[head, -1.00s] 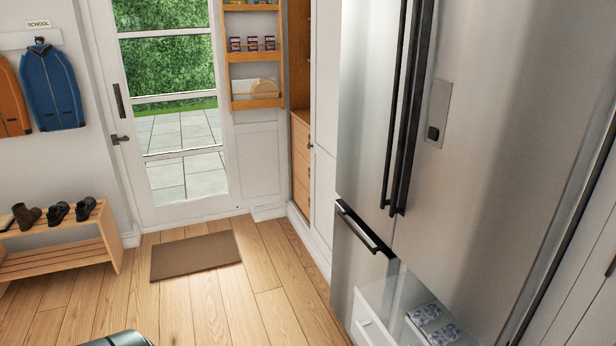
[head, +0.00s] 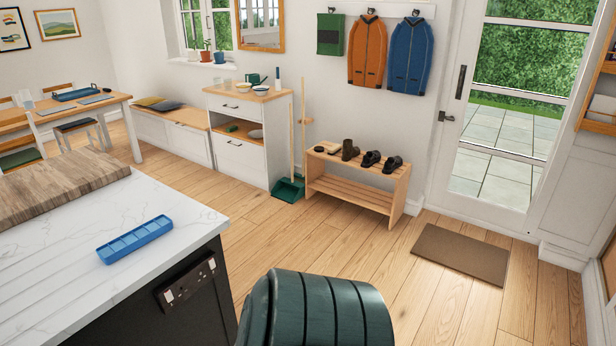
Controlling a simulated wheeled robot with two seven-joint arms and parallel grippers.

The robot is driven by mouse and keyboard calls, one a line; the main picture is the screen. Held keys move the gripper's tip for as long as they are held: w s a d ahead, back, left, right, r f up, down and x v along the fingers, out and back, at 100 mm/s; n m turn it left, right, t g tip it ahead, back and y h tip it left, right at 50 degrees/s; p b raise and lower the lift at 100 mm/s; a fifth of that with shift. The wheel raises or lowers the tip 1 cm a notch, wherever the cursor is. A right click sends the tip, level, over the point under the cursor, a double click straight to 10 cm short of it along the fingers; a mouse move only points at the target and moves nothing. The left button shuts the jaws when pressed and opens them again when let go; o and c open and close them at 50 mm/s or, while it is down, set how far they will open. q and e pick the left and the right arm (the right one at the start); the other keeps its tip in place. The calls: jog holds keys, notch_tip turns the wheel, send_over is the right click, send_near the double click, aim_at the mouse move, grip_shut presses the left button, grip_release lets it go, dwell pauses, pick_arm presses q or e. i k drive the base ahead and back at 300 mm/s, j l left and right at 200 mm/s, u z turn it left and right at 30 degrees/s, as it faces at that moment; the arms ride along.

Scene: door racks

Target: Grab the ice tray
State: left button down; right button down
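A blue ice tray (head: 135,240) with a row of square compartments lies flat on the white marble counter (head: 60,262), near its right end, in the lower left of the head view. Nothing touches it from above. Neither of my grippers shows in the head view, so I cannot see how they stand.
A wooden board (head: 62,188) lies on the counter behind the tray. A dark dishwasher front (head: 165,300) is below the counter edge. A dark green ribbed rounded object (head: 318,310) stands at the bottom centre. The wooden floor (head: 330,240) beyond is clear up to the shoe bench (head: 358,192) and doormat (head: 462,254).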

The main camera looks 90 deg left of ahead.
aim_at(121, 248)
jog(key=u, duration=3.85)
jog(key=i+l+z, duration=0.1)
jog(key=i+l, duration=0.45)
jog(key=i, duration=0.2)
jog(key=l, duration=0.5)
jog(key=i+l+z, duration=0.1)
jog(key=l, duration=0.4)
